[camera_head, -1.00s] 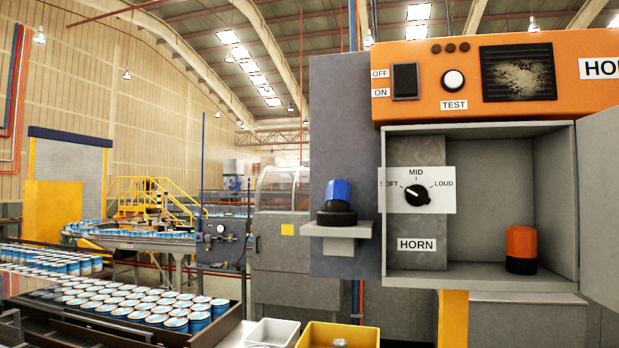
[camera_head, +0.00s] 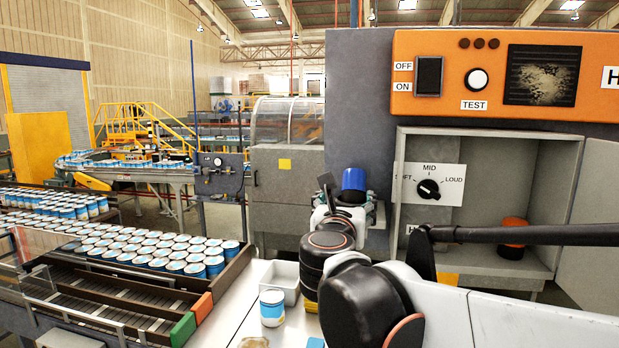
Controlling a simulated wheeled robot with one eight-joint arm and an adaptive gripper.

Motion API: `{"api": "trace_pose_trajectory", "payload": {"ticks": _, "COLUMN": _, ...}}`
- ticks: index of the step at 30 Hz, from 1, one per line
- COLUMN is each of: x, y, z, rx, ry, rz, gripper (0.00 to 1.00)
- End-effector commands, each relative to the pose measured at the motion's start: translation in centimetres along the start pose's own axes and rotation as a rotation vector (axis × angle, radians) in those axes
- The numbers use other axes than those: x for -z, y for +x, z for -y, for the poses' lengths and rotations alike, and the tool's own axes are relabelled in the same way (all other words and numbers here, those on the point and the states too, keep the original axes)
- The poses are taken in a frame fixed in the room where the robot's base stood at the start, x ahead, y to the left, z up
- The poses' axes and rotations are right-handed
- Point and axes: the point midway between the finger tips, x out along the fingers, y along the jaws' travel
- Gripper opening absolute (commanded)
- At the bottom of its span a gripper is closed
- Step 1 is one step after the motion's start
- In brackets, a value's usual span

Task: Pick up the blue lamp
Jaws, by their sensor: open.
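The blue lamp (camera_head: 354,180) stands upright on a small shelf at the left side of the grey horn cabinet. My gripper (camera_head: 333,190) is open just left of and in front of the lamp. A dark finger stands up beside the lamp. The other finger is not clearly visible, and I cannot tell whether either touches the lamp.
An orange lamp (camera_head: 513,237) stands inside the open cabinet (camera_head: 559,189), partly behind my arm. A dial (camera_head: 429,189) and an orange switch panel (camera_head: 445,105) are nearby. A white table (camera_head: 240,325) below holds a can (camera_head: 272,307) and a white bin (camera_head: 283,281).

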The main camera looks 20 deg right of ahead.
Motion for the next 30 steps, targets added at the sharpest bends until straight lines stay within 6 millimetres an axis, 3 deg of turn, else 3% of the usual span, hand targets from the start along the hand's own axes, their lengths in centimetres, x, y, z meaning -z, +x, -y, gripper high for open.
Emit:
{"api": "trace_pose_trajectory", "payload": {"ticks": 12, "x": 0.0, "y": 6.4, "z": 0.1, "rx": 0.003, "ry": 0.002, "rz": -0.001, "gripper": 0.69}}
{"api": "trace_pose_trajectory", "payload": {"ticks": 23, "x": 0.0, "y": 8.8, "z": 0.2, "rx": 0.003, "ry": 0.003, "rz": -0.001, "gripper": 0.69}}
{"api": "trace_pose_trajectory", "payload": {"ticks": 30, "x": -0.3, "y": 11.9, "z": 0.7, "rx": 0.003, "ry": 0.004, "rz": -0.001, "gripper": 0.69}}
